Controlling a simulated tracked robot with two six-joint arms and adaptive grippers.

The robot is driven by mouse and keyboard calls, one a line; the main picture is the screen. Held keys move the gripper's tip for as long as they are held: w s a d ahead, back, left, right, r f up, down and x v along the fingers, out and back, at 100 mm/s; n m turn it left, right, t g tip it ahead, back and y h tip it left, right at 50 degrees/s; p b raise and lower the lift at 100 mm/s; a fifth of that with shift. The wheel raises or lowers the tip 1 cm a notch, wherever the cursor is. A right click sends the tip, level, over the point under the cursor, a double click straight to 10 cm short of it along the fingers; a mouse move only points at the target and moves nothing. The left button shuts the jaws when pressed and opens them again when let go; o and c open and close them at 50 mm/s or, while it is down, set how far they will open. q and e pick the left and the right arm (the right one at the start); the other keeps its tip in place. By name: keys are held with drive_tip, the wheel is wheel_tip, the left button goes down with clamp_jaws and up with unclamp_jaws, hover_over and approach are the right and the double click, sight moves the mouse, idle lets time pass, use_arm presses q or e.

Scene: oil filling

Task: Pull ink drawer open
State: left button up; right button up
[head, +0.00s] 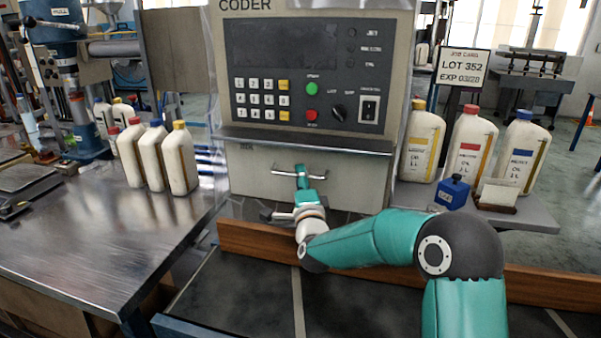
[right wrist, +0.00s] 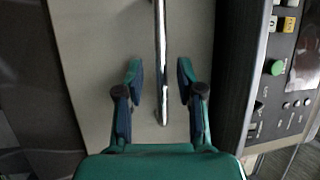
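The ink drawer is the plain grey front (head: 250,180) under the coder's (head: 290,75) keypad panel; it looks closed. Its metal bar handle (head: 318,177) runs across the front. In the right wrist view the handle (right wrist: 161,60) stands upright in the picture against the pale drawer front (right wrist: 100,60). My right gripper (head: 301,174) is at the middle of the handle in the head view. In the right wrist view its fingers (right wrist: 160,88) are open, one on each side of the bar, with gaps on both sides. My left gripper is in neither view.
A brown wooden rail (head: 400,270) runs in front of the coder, below my right arm. White bottles (head: 180,160) stand on the metal table at left.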

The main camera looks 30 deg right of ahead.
drive_tip(key=shift+w+d+r, duration=0.1)
drive_tip(key=shift+w+d, duration=0.2)
drive_tip(key=shift+w, duration=0.35)
drive_tip(key=shift+c, duration=0.3)
clamp_jaws()
